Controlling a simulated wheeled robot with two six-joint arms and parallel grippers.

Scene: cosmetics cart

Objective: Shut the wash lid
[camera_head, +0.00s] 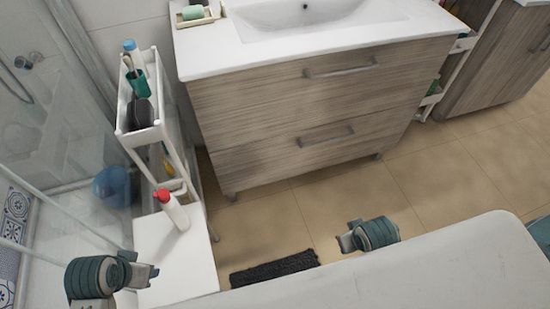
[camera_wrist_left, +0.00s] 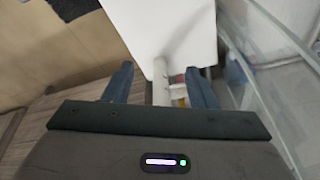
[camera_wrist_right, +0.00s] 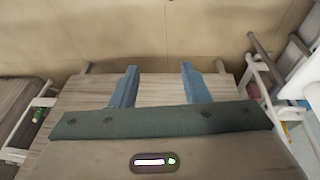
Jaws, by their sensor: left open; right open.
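A white bottle with a red cap (camera_head: 172,208) stands on a white flat top (camera_head: 160,262) at the left in the head view. Its cap looks seated, but whether a lid on it is open is too small to tell. I cannot tell which part is the wash lid. My left gripper (camera_head: 143,272) is open and empty, in front of and left of the bottle. In the left wrist view its fingers (camera_wrist_left: 158,75) are apart, with a white top (camera_wrist_left: 165,30) beyond. My right gripper (camera_head: 350,238) is open and empty, well right of the bottle; its fingers (camera_wrist_right: 154,80) also show apart.
A narrow white cart (camera_head: 145,137) holding several toiletries stands behind the bottle. A wood-front sink cabinet (camera_head: 310,110) stands at the back. A dark mat (camera_head: 274,268) lies on the tan floor. A glass panel is at the left, with a blue bucket (camera_head: 112,187). A white rounded surface (camera_head: 440,265) fills the lower right.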

